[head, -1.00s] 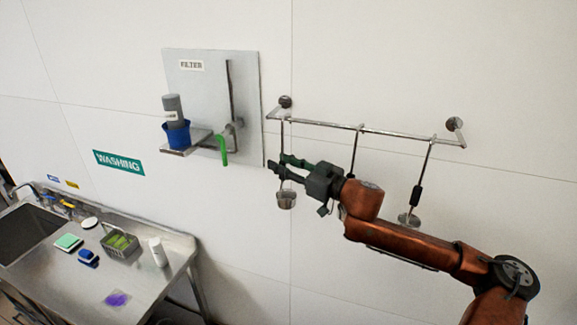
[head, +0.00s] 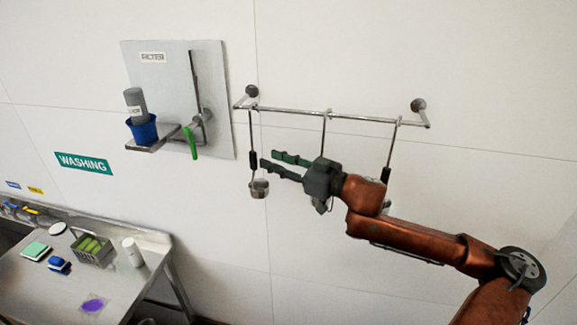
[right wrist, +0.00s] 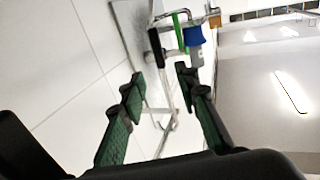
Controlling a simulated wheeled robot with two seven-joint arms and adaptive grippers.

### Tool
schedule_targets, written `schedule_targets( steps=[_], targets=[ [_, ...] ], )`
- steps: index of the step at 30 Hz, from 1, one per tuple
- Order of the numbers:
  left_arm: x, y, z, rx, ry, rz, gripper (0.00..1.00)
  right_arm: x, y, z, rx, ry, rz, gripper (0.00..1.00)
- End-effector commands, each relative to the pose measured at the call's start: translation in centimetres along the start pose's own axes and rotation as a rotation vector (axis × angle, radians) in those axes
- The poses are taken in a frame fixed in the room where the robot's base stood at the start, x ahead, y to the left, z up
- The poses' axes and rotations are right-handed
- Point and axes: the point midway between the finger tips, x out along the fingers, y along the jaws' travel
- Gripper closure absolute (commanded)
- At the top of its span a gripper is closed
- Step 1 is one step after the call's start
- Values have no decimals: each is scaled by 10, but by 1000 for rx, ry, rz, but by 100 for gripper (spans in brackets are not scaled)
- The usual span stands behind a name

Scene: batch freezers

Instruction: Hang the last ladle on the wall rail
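Three ladles hang from the metal wall rail (head: 290,110). The left ladle (head: 259,188) hangs with its black grip and metal cup in clear view. The middle ladle (head: 325,135) hooks over the rail, and its lower part is mostly hidden behind my right gripper. The right ladle (head: 391,148) also hangs from the rail, its bowl mostly hidden by my arm. My right gripper (head: 268,159) is open, its fingertips just right of the left ladle's grip. In the right wrist view its green-padded fingers (right wrist: 160,76) are apart with nothing clasped. My left gripper is out of view.
A filter panel (head: 215,75) with a small shelf, blue cup and green lever is on the wall left of the rail. The wall right of the rail is bare.

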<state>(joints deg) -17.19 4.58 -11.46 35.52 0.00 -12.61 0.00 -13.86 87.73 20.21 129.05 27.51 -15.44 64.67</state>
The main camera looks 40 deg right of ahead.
Motion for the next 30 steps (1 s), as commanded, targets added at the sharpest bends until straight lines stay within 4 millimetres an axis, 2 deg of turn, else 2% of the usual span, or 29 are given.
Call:
schedule_targets(
  steps=[9, 15, 30],
  targets=[
    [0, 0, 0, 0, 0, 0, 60, -28, 1, 2, 3, -3, 2, 71],
    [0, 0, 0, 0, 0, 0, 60, -39, 1, 1, 2, -1, 1, 71],
    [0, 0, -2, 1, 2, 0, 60, -40, -2, 0, 0, 0, -4, 71]
  ],
)
